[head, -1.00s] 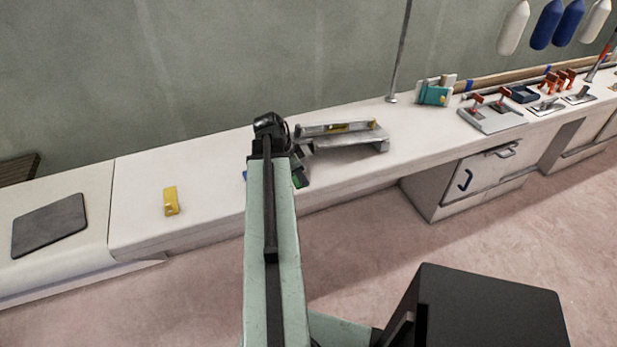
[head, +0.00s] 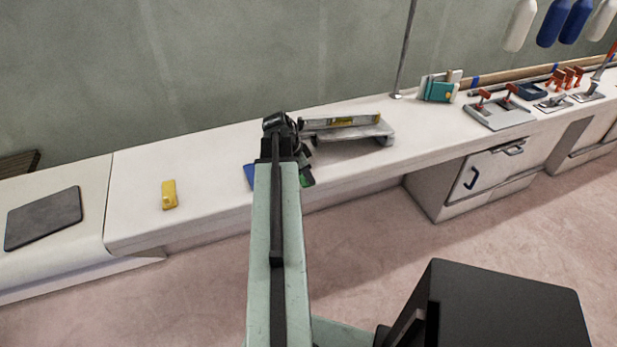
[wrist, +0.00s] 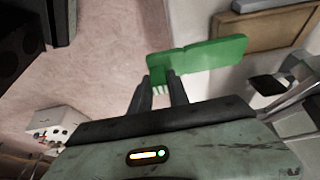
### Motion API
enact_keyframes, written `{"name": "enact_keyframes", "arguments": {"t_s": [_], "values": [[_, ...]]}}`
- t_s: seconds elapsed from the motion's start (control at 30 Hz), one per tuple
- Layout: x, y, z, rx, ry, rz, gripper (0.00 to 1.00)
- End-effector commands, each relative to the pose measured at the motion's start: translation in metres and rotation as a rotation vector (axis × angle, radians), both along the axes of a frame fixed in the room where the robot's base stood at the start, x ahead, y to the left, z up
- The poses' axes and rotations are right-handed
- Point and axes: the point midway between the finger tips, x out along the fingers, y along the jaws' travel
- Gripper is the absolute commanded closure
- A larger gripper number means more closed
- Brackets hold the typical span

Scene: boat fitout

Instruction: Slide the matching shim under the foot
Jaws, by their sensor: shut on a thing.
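My gripper (wrist: 162,84) is shut on a flat green shim (wrist: 212,54), which reaches out to the right past the fingertips in the wrist view. In the head view a small part of the green shim (head: 306,178) shows beside my wrist, at the counter's front edge. A grey plate (head: 355,134) on short supports stands on the counter just right of my wrist, with a spirit level (head: 342,122) on top. My arm hides its left end, so I cannot tell the gap under the foot there. A blue shim (head: 249,177) lies partly hidden left of my arm. A yellow shim (head: 169,196) lies further left.
The white counter (head: 215,160) is clear between the yellow and blue shims. A dark mat (head: 44,218) lies at far left. A thin pole (head: 403,60) rises behind the plate. Teal items (head: 438,91) and a grey tray with red-handled parts (head: 497,113) stand right.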

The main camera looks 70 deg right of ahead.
Motion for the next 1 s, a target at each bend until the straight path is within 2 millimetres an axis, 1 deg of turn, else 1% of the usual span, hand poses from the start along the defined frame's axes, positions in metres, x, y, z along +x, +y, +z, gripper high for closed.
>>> {"name": "enact_keyframes", "arguments": {"t_s": [0.1,1.0], "values": [[0.006,-0.008,0.000,0.000,0.000,0.001,1.00],[0.047,-0.056,-0.004,0.000,0.000,0.002,1.00]]}}
